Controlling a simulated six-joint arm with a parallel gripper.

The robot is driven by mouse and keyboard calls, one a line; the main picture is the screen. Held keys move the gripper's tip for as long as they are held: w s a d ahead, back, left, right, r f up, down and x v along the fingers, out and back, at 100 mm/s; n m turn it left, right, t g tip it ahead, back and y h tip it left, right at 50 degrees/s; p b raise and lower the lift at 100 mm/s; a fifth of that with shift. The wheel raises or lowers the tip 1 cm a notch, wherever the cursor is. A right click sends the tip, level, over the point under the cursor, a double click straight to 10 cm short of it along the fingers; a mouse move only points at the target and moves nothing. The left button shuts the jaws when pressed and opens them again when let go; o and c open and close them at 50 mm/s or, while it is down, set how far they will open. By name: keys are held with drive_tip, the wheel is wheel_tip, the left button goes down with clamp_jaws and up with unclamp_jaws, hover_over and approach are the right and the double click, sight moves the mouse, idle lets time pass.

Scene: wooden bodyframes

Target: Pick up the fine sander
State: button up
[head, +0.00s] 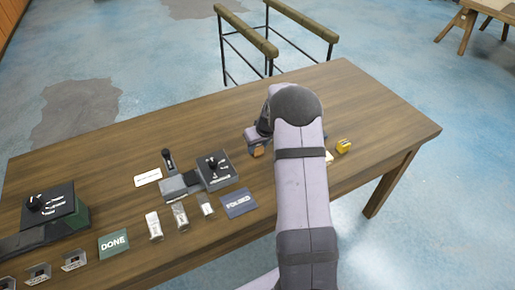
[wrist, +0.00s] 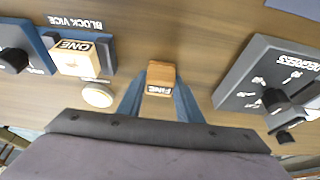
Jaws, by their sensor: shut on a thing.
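The fine sander (wrist: 161,75) is a small orange-brown wooden block with a dark "FINE" label. In the wrist view it sits between the fingertips of my gripper (wrist: 160,88), which is shut on it. My arm hides part of the table there. I cannot tell whether the sander touches the table top.
In the wrist view a wooden block marked "ONE" (wrist: 76,60) sits in the blue block vice (wrist: 106,52) at left, with a pale disc (wrist: 97,95) below. A dark control box (wrist: 250,85) stands at right. In the head view a yellow item (head: 343,146) lies right of my arm.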

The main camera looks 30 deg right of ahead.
sight(260, 146)
wheel_tip(260, 146, up, 10)
drive_tip(key=shift+f+b, duration=0.15)
drive_tip(key=shift+b, duration=0.95)
drive_tip(key=o, duration=0.3)
drive_tip(key=shift+c, duration=1.1)
drive_tip(key=s+d+r+p, duration=0.1)
drive_tip(key=d+p, duration=0.8)
drive_tip(key=shift+s+r, duration=0.3)
drive_tip(key=shift+r, duration=0.05)
drive_tip(key=shift+d+f, duration=0.1)
